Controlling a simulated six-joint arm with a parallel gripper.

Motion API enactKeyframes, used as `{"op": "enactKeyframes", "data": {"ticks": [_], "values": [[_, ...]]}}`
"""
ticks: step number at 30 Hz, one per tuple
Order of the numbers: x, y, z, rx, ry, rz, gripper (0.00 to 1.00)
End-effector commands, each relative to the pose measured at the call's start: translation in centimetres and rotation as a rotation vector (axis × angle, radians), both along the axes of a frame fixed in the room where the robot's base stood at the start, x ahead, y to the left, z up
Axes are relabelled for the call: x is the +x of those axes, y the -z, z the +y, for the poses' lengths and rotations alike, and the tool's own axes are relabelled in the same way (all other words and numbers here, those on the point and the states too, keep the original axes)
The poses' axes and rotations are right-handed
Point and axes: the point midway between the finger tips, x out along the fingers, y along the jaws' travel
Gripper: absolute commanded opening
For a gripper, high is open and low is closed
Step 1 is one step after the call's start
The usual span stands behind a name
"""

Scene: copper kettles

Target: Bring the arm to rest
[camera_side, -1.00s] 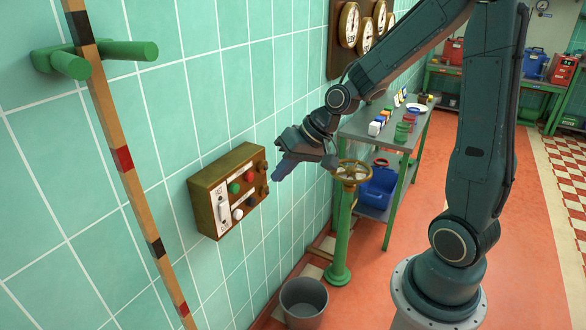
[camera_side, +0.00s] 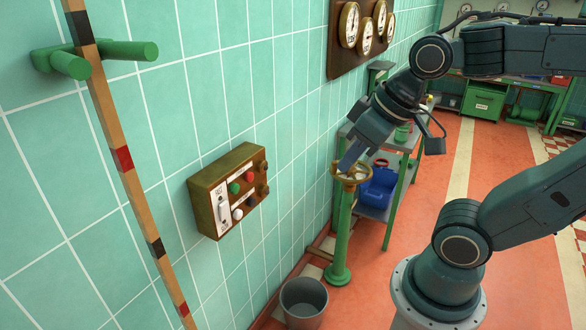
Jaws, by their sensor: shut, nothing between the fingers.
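My gripper (camera_side: 350,160) is shut and empty. It points down and to the left, in front of the far part of the tiled wall. In the picture its fingertips lie just over the brass handwheel (camera_side: 351,174) on the green post; I cannot tell whether they touch it. My arm is folded back to the right, with its elbow out past the right edge of the view.
A control box (camera_side: 228,190) with coloured buttons and a lever is on the wall at left. A grey bucket (camera_side: 304,302) stands on the floor below. A side table (camera_side: 385,143) with a blue bin (camera_side: 378,188) is behind the handwheel. Gauges (camera_side: 364,36) hang above.

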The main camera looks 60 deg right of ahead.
Motion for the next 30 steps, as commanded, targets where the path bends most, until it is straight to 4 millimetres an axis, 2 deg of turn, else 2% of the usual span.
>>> {"op": "enactKeyframes", "data": {"ticks": [3,7,30], "values": [[-1.4,-0.4,0.0,-0.014,-0.011,-0.005,0.0],[-2.2,-0.5,0.0,-0.021,-0.014,-0.004,0.0],[-2.3,-0.5,-0.1,-0.022,-0.014,-0.003,0.0]]}}
